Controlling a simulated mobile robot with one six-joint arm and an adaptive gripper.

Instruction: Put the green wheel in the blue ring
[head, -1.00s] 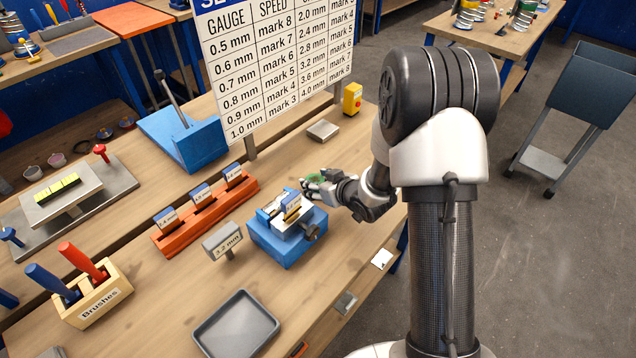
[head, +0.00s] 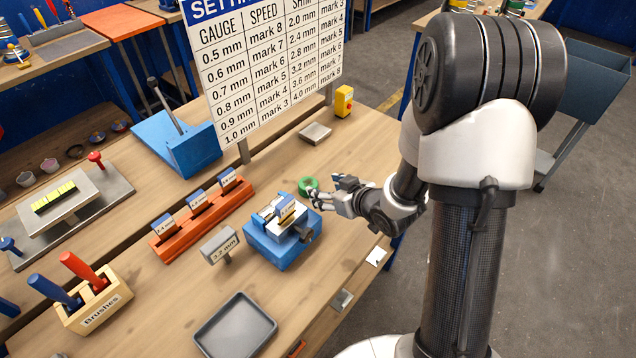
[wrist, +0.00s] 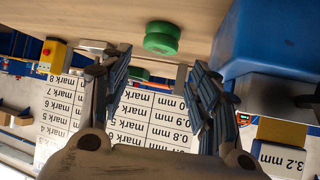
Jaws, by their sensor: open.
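The green wheel (head: 308,185) lies on the bench just behind the blue block with the white top. In the wrist view the green wheel (wrist: 161,38) is beyond the fingertips, roughly centred between them, with clear space around it. My gripper (head: 327,187) is open and empty, just right of the wheel in the head view. Its two fingers also show spread apart in the wrist view (wrist: 158,66). I cannot make out for certain a blue ring in either view.
The blue block (head: 284,254) stands close in front of the wheel. A grey plate (head: 315,134) and a yellow box (head: 343,101) lie farther back. The large settings board (head: 270,75) stands behind. An orange rack (head: 203,220) and a grey tray (head: 235,328) are nearer.

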